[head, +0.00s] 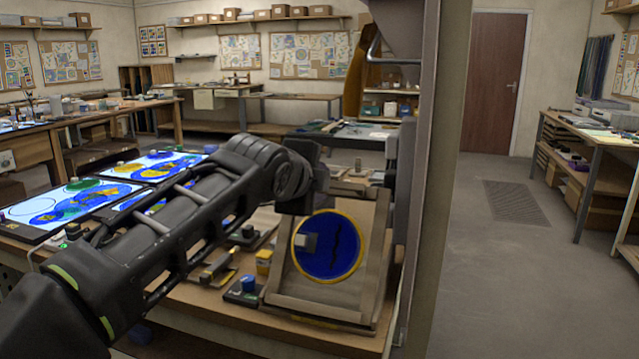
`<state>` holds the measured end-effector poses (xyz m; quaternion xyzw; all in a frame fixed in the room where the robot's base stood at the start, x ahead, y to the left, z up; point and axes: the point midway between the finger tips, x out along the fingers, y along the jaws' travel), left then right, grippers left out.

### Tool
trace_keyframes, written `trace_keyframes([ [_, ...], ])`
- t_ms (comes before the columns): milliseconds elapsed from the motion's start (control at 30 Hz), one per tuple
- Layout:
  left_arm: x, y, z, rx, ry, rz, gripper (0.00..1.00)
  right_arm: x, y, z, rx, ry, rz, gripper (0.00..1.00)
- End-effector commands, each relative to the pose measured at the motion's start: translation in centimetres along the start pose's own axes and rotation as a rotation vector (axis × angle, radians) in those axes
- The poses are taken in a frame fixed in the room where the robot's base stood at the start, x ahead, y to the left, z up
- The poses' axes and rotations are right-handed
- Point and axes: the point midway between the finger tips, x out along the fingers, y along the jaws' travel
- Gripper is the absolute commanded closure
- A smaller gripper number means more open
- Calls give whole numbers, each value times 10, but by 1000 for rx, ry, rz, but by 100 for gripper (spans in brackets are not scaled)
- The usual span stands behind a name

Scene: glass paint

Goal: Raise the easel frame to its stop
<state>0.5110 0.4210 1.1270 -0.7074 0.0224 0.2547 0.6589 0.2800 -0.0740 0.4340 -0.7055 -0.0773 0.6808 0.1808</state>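The wooden easel frame (373,262) stands tilted back on the right part of the workbench, its lower ledge toward me. A round blue glass disc (345,262) with a yellow rim, a dark jagged mark and a pale square patch rests against it. My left arm crosses the view from the lower left. My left gripper (312,182) is at the frame's upper left edge; I cannot tell whether it touches. The arm's wrist hides its fingers and part of the frame's top. The frame's stop cannot be made out. My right gripper is out of view.
Lit glass panels (75,202) lie on the bench at left, partly behind my arm. A tall grey upright (437,150) stands close right of the easel. Open floor (505,265) lies farther right.

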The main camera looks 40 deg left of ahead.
Motion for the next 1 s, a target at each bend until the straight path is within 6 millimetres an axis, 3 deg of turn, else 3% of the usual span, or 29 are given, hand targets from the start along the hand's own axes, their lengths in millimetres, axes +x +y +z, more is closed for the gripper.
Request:
trace_keyframes([
  [400,-63,0,0,0,0,-2,66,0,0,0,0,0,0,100],
  [1000,-70,0,0,0,0,0,66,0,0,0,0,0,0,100],
])
